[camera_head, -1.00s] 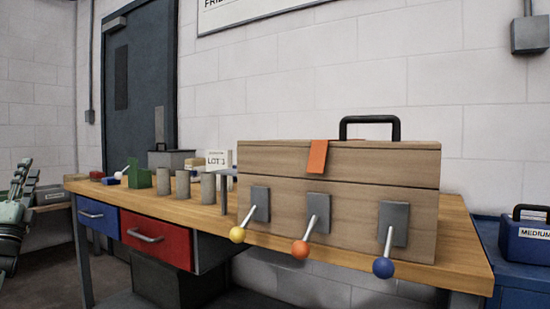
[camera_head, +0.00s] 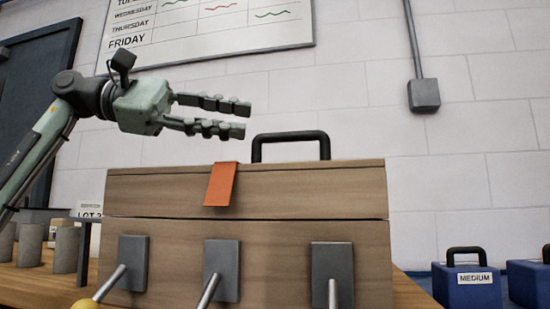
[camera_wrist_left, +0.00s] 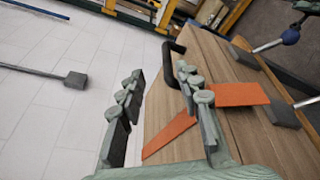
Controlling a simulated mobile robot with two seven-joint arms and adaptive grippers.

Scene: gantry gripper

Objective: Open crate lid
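The wooden crate (camera_head: 330,195) stands on the table, its lid shut, with a thin seam below the lid. A black handle (camera_head: 291,137) stands on top of the lid. An orange strap (camera_head: 221,184) hangs over the lid's front edge. My left gripper (camera_head: 247,118) is open and empty, above the lid and left of the handle. In the left wrist view, the fingers (camera_wrist_left: 162,122) are spread, with the handle (camera_wrist_left: 175,65) beyond them and the orange strap (camera_wrist_left: 240,93) past one finger.
Grey plates with levers (camera_head: 222,270) are on the crate's front. Grey cylinders (camera_head: 65,249) stand at left. Blue boxes (camera_head: 468,288), one labelled MEDIUM, stand at right. A whiteboard (camera_head: 215,30) hangs on the wall behind; the space above the crate's right side is clear.

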